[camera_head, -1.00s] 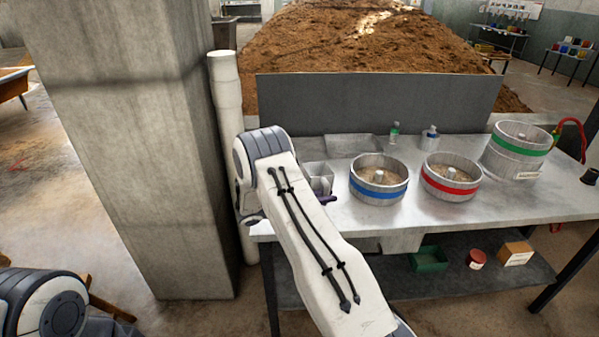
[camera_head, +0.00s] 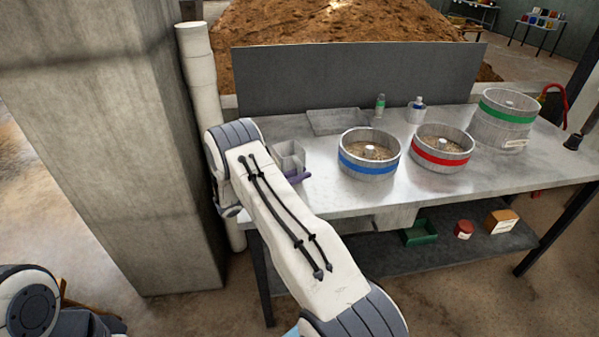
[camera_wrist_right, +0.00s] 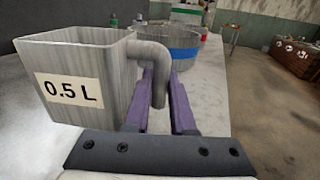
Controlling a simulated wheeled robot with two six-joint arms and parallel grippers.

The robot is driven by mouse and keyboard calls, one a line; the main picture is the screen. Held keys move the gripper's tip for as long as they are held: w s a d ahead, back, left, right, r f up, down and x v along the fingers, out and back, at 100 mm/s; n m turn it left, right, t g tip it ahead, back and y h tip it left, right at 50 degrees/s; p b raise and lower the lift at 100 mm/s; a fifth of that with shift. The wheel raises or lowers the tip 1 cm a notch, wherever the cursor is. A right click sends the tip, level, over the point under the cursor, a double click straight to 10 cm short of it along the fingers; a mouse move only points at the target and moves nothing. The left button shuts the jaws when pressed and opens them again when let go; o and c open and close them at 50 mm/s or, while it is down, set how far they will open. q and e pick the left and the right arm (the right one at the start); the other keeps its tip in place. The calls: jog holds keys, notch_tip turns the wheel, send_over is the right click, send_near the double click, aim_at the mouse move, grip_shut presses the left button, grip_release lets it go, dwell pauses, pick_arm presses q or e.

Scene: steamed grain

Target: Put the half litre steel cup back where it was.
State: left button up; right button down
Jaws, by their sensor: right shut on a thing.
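The half litre steel cup (camera_head: 288,158) is at the left end of the steel table, left of the blue-banded pot. In the right wrist view the cup (camera_wrist_right: 75,65) is a square grey vessel with a "0.5 L" label and a bent handle, and looks upright. My right gripper (camera_wrist_right: 161,78) has its purple fingers either side of the handle and is shut on it. In the head view this gripper (camera_head: 298,176) is partly hidden by my right arm. I cannot tell whether the cup's base touches the table. My left gripper is not in view.
A blue-banded pot (camera_head: 368,166), a red-banded pot (camera_head: 440,159) and a green-banded pot (camera_head: 506,115) stand to the right. A pillar (camera_head: 115,130) and white pipe (camera_head: 200,75) are at left.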

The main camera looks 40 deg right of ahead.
jog(key=shift+f, duration=0.65)
jog(key=shift+f+b, duration=0.5)
jog(key=shift+b, duration=0.15)
jog(key=c, duration=0.7)
grip_release()
jog(key=a, duration=0.3)
jog(key=w+a+b, duration=0.1)
jog(key=a, duration=0.6)
jog(key=shift+w+a+b, duration=0.2)
jog(key=shift+w+b, duration=0.05)
jog(key=shift+b, duration=0.1)
jog(key=shift+a+r, duration=0.2)
jog(key=shift+r, duration=0.05)
jog(key=s+a+r+m+t+y+p, duration=0.1)
jog(key=s+a+r+m+y+p, duration=0.1)
jog(key=s+a+r+y, duration=0.4)
jog(key=s+a+r+m+t+y+p, duration=0.1)
jog(key=s+a+r+m+y+p, duration=0.2)
jog(key=s+a, duration=1.1)
jog(key=s+a+r+m+y+p, duration=0.3)
jog(key=s+a+r+m+y, duration=0.1)
jog(key=s+a+r+y, duration=0.4)
jog(key=shift+s+a+r+t+y, duration=0.2)
jog(key=shift+s+a+y, duration=0.3)
jog(key=shift+a, duration=0.3)
jog(key=shift+s+a+r+t+y, duration=0.1)
jog(key=shift+s+a+t+y, duration=0.1)
jog(key=shift+s+a+y, duration=0.35)
